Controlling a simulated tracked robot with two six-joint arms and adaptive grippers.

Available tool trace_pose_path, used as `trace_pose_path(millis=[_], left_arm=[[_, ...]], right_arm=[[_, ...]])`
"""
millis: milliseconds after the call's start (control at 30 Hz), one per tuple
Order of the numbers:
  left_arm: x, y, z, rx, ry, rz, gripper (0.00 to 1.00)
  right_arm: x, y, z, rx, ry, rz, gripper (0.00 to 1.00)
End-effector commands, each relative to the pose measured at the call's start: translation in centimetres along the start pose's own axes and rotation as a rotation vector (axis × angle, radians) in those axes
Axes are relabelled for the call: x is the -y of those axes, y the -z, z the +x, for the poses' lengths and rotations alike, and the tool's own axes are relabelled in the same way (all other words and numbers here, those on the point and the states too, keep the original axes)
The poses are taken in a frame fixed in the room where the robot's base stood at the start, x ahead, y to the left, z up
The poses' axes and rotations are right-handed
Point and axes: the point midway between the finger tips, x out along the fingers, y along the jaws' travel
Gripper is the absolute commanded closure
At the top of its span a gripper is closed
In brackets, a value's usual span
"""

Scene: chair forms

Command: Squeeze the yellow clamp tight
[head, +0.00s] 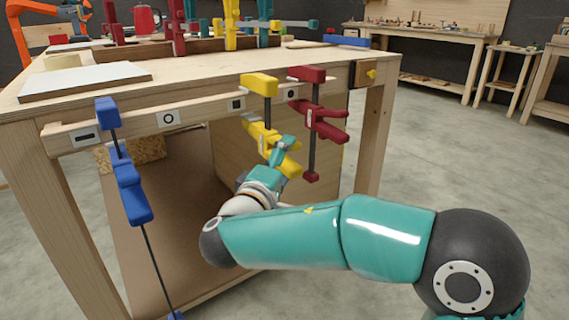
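The yellow clamp (259,86) hangs on the front rail of the workbench, its bar upright. Its yellow grip and lever (262,137) are below the rail. My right gripper (284,148) is at the lower part of this grip, and one teal finger overlaps the yellow in the picture. The finger spacing is hidden, so I cannot tell whether it touches or is shut on the lever. My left gripper is out of view.
A dark red clamp (307,75) hangs close to the right of the yellow one. A blue clamp (107,112) hangs further left. More clamps stand along the top of the workbench (190,70), with a white board (85,80). Open floor lies to the right.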

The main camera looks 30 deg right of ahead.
Motion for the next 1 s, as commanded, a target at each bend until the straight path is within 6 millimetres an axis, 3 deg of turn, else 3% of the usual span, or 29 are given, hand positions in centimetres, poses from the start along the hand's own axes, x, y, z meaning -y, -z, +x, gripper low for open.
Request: trace_pose_path(millis=[467, 1000], left_arm=[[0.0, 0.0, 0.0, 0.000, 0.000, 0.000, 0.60], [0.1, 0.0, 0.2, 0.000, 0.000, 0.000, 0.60]], right_arm=[[-0.1, 0.0, 0.1, 0.000, -0.003, 0.003, 0.23], [0.3, 0.9, 1.6, -0.001, -0.003, 0.003, 0.23]])
